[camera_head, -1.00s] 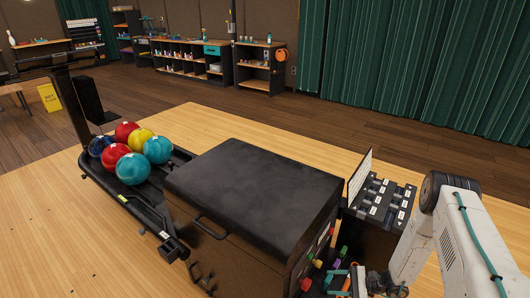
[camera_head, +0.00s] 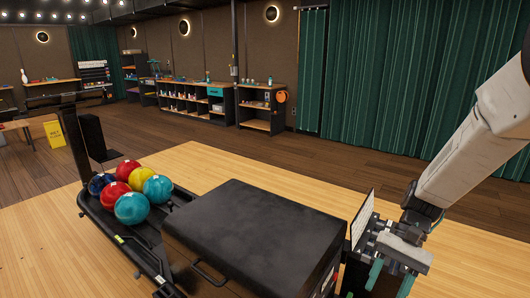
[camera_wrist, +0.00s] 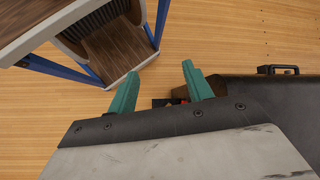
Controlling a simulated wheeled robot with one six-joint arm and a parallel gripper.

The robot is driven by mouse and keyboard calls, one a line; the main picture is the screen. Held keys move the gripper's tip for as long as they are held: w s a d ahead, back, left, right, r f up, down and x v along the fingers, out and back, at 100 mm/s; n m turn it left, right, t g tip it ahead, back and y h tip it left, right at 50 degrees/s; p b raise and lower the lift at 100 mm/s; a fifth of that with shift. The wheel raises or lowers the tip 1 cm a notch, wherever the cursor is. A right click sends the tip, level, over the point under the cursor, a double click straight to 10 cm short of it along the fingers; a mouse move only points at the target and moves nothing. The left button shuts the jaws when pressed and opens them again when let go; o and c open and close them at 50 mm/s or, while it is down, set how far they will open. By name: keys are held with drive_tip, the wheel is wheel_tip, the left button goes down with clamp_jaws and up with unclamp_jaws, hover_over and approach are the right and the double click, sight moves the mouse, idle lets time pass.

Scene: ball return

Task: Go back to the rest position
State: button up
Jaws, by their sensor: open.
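My gripper (camera_head: 390,279) is at the lower right of the head view, fingers pointing down, beside the right end of the black ball return housing (camera_head: 255,228). Its two teal fingers are apart with nothing between them, as the wrist view also shows (camera_wrist: 160,72). The arm comes down to it from the upper right. The gripper hides much of the dark box with the upright white panel (camera_head: 362,220). In the wrist view, a dark housing with a handle (camera_wrist: 278,70) lies to the right of the fingers.
Red, yellow, teal and dark blue balls (camera_head: 131,208) sit on the black rack at left. Shelves (camera_head: 195,103) and green curtains (camera_head: 400,80) stand far back. In the wrist view, a blue-legged frame with brown panels (camera_wrist: 105,50) is at upper left. Wooden floor between is clear.

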drive_tip(key=s+r+n+t+h, duration=0.4)
drive_tip(key=s+r+t+h, duration=0.2)
drive_tip(key=s+r, duration=0.9)
drive_tip(key=shift+r+t, duration=0.8)
drive_tip(key=shift+r, duration=0.15)
drive_tip(key=shift+s, duration=0.1)
idle(0.6)
